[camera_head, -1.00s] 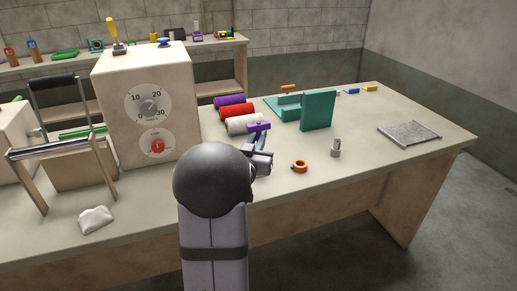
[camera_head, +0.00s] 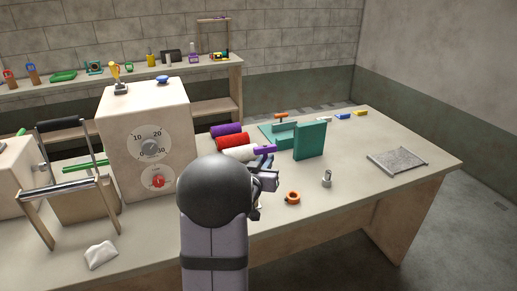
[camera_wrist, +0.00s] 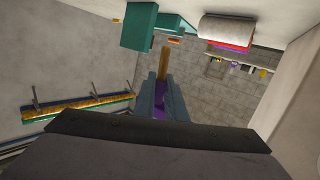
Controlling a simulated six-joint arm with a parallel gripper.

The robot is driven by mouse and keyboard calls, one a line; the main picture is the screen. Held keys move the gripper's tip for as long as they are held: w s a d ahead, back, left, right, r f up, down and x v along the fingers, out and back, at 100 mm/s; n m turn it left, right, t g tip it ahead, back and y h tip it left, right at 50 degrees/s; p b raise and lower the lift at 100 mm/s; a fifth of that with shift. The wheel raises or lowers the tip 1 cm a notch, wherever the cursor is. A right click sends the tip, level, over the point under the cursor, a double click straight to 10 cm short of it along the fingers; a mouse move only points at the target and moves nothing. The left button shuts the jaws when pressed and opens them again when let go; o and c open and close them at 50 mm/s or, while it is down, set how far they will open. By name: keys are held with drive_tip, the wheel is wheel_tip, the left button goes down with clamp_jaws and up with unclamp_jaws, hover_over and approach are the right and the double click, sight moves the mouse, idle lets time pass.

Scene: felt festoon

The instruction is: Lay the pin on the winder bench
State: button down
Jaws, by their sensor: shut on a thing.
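My gripper (camera_wrist: 163,82) is shut on a small purple piece (camera_wrist: 160,100), which I take to be the pin. A brown strip (camera_wrist: 164,62) shows beyond the fingertips; I cannot tell whether it is part of the pin. In the head view the purple piece (camera_head: 264,149) shows at my gripper (camera_head: 266,165), just right of a white roll's end. My arm's dark round joint hides part of the gripper. The pale winder bench (camera_head: 345,215) spreads below and around it. I cannot tell the height of the pin above the bench.
Purple, red and white rolls (camera_head: 235,142) lie left of the gripper. A tall dial box (camera_head: 150,125) and a framed stand (camera_head: 62,175) are farther left. A green block (camera_head: 310,139), orange ring (camera_head: 292,198), metal post (camera_head: 327,180) and grey tray (camera_head: 397,160) stand right. The front right bench top is clear.

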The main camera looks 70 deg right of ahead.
sight(271, 151)
drive_tip(key=s+r+p, duration=0.1)
drive_tip(key=p, duration=0.1)
drive_tip(key=d+r+p, duration=0.1)
drive_tip(key=p, duration=0.2)
drive_tip(key=shift+s+d+g+y+p, duration=0.1)
drive_tip(key=shift+s+g+y+p, duration=0.2)
drive_tip(key=shift+s, duration=0.05)
drive_tip(key=shift+w+d+r+p, duration=0.1)
drive_tip(key=shift+d+p, duration=0.1)
drive_tip(key=shift+p, duration=0.7)
drive_tip(key=shift+w+d+r+n+y+p, duration=0.15)
drive_tip(key=shift+w+n+y+p, duration=0.15)
drive_tip(key=shift+n+p, duration=0.45)
drive_tip(key=w+n+t+y+p, duration=0.1)
drive_tip(key=w+n+t+p, duration=0.1)
drive_tip(key=w+p, duration=0.1)
drive_tip(key=w+n+t+y+p, duration=0.1)
drive_tip(key=w+n+t+p, duration=0.1)
drive_tip(key=t+p, duration=0.1)
drive_tip(key=shift+w, duration=0.4)
drive_tip(key=w+a+f+n+t+y+p, duration=0.2)
drive_tip(key=w+a+f+n+t+y, duration=0.4)
drive_tip(key=w+a+n+y, duration=0.5)
drive_tip(key=s+a+f+n+g+y, duration=0.1)
drive_tip(key=a+f+n+g, duration=0.1)
drive_tip(key=a+n, duration=0.3)
drive_tip(key=shift+s+a+f+y, duration=0.3)
drive_tip(key=shift+a+f, duration=0.2)
